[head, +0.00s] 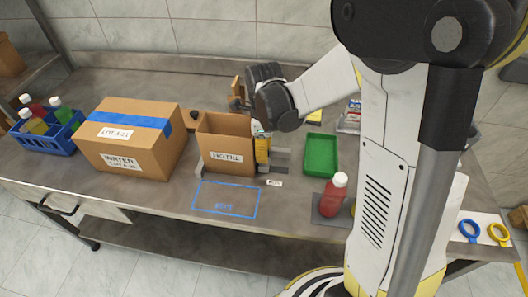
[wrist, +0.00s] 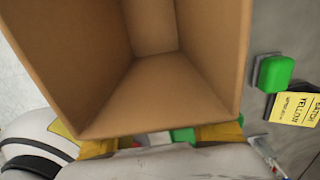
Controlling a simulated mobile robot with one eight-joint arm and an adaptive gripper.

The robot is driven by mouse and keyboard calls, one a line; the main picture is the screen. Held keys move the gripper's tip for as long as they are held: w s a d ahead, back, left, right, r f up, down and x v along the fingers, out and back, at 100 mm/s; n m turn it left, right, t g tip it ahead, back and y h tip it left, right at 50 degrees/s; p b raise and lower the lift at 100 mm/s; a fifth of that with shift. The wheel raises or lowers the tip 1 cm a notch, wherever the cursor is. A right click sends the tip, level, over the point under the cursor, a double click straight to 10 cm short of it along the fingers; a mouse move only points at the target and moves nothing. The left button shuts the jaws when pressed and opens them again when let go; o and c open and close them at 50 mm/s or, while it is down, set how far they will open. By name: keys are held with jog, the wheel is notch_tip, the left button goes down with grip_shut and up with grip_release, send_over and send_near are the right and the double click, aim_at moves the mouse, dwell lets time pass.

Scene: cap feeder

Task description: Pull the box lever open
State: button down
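An open cardboard box (head: 230,160) with a white label stands mid-table in the head view. In the wrist view I look down into the same box (wrist: 160,90), which is empty. My gripper (head: 262,150) is low at the box's right side. In the wrist view, the yellow fingertips of my gripper (wrist: 158,142) are spread apart by the box's near edge. A small green part (wrist: 182,135) shows between them, partly hidden; I cannot tell whether it is the lever or whether the fingers touch it. A green block (wrist: 275,71) sits right of the box, beside a yellow tag (wrist: 295,108).
A taped carton (head: 130,155) stands left of the box, and a blue crate of bottles (head: 65,135) lies beyond it. A green tray (head: 320,154) and a red bottle (head: 332,196) are to the right. A blue-outlined area (head: 226,190) in front is empty.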

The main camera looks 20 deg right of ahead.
jog(key=s+d, duration=0.1)
jog(key=d, duration=0.1)
jog(key=s+d, duration=0.1)
jog(key=d, duration=0.1)
jog(key=shift+s, duration=0.15)
jog(key=c, duration=1.1)
grip_release()
jog(key=shift+a, duration=0.1)
notch_tip(320, 180, up, 12)
